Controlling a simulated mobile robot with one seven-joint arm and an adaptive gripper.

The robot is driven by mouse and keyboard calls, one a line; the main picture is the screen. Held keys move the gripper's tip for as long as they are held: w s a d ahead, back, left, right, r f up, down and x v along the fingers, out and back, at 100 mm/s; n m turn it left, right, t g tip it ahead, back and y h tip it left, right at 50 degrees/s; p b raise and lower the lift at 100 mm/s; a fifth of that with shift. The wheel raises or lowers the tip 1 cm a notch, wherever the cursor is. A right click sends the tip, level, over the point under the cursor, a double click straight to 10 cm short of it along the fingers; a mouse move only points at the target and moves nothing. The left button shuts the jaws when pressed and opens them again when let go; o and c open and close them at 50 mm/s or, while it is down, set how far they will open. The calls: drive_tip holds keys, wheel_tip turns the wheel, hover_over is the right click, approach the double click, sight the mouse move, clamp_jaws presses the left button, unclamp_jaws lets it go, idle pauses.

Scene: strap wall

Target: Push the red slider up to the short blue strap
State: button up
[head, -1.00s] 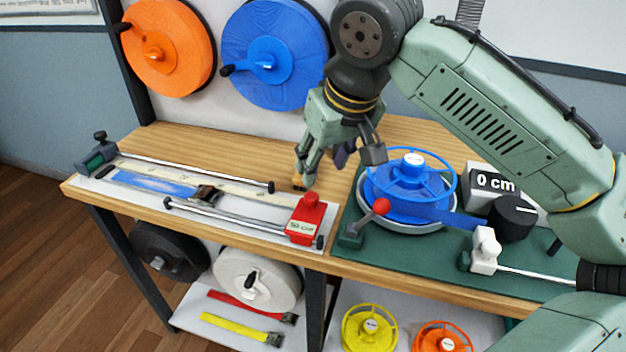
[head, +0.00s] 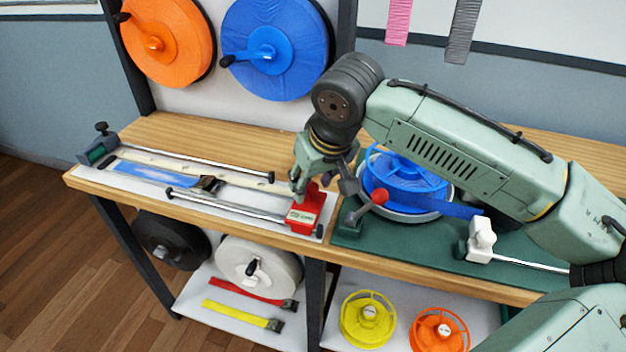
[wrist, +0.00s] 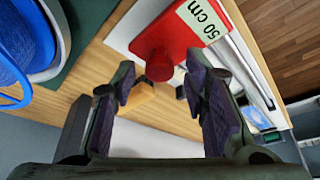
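The red slider (head: 306,212) with its "50 cm" label sits at the right end of the measuring rail on the bench. It also fills the top middle of the wrist view (wrist: 165,35), its round red knob pointing toward my fingers. The short blue strap (head: 152,177) lies flat at the left part of the rail, with a dark buckle (head: 208,185) at its right end. My gripper (head: 312,190) is just behind and above the slider. In the wrist view my gripper (wrist: 168,100) has its fingers apart, with the knob just ahead of the gap. Contact cannot be told.
Two metal rods (head: 225,206) run along the rail. To the right stand a blue reel (head: 405,180), a red-knobbed lever (head: 376,197) and a white clamp (head: 481,238) on a green mat (head: 440,255). The rail between buckle and slider looks clear.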

clamp_jaws()
idle(0.6)
